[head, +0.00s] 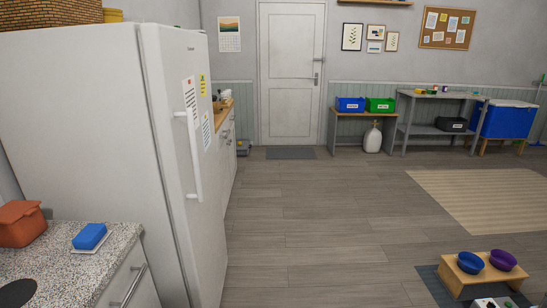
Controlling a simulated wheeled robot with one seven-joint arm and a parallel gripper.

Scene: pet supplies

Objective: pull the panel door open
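A tall white fridge (95,150) and a speckled counter (120,238) fill the left. A small bench (365,116) with blue and green bins stands right of the door. A wooden bowl stand (490,274) is at lower right. The floor between is clear.

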